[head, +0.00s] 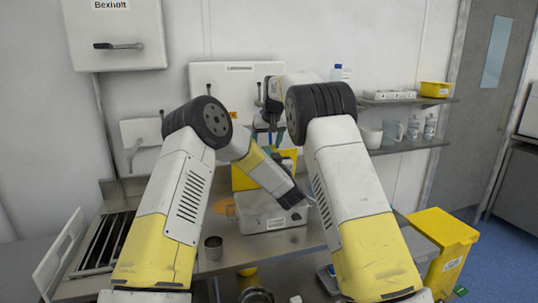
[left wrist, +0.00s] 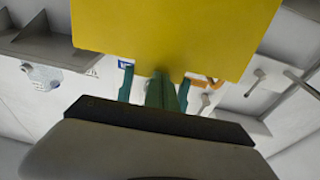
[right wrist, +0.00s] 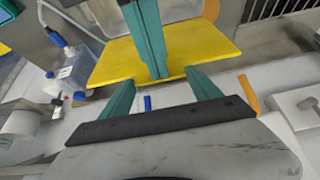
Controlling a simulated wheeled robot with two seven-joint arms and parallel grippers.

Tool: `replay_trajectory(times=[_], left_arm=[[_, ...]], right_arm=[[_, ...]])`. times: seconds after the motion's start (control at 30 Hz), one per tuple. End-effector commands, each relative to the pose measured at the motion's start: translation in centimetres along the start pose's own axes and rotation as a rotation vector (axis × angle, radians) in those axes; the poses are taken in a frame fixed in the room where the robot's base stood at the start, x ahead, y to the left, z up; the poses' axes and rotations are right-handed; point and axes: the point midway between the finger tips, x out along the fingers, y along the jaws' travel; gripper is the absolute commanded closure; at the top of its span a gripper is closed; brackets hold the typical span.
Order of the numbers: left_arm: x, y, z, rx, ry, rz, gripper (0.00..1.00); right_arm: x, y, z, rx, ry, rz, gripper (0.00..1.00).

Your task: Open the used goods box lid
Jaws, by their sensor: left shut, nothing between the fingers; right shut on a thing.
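The yellow used goods box (head: 243,179) stands at the back of the steel table, behind a grey-white box and partly hidden by my arms. Its yellow lid shows as a flat panel in the right wrist view (right wrist: 205,60) and fills the upper middle of the left wrist view (left wrist: 165,35). My right gripper (right wrist: 150,40), with teal fingers, is shut on the lid; the exact contact is hard to see. My left gripper (left wrist: 160,88) is shut and empty, close to the yellow panel, which hides its fingertips. In the head view its fingers are hidden.
The grey-white box (head: 270,214) stands on the table in front of the yellow box. Shelves (head: 405,146) with bottles and jugs are on the right wall. A yellow bin (head: 450,238) stands on the floor at right.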

Motion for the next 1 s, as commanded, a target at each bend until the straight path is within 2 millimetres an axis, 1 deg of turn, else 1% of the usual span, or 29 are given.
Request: replay_trajectory(times=[0.17,0.33,0.57,0.6,0.67,0.7,1.0], left_arm=[[0.2,0.0,0.0,0.000,0.000,0.000,1.00],[2.0,0.0,-0.1,0.001,0.001,-0.001,1.00],[2.2,-0.3,-0.1,0.001,0.002,-0.004,1.00],[2.2,-0.3,-0.1,0.001,0.002,-0.005,1.00],[2.2,-0.3,-0.2,0.000,0.002,-0.005,1.00],[2.1,-0.2,-0.1,0.000,0.002,-0.004,1.00],[2.0,0.0,-0.1,0.000,0.000,-0.001,1.00]], right_arm=[[-0.2,0.1,-0.2,-0.001,0.007,0.002,1.00],[-0.2,0.0,-0.1,-0.001,0.002,0.000,1.00],[-0.1,-0.1,0.1,-0.001,-0.005,-0.002,1.00],[-0.1,-0.1,0.1,-0.001,-0.005,-0.002,0.22],[-0.1,-0.1,0.1,-0.001,-0.004,-0.002,0.10],[-0.1,-0.1,0.1,-0.001,-0.004,-0.002,0.05],[-0.1,0.0,0.0,0.000,0.000,-0.001,0.05]])
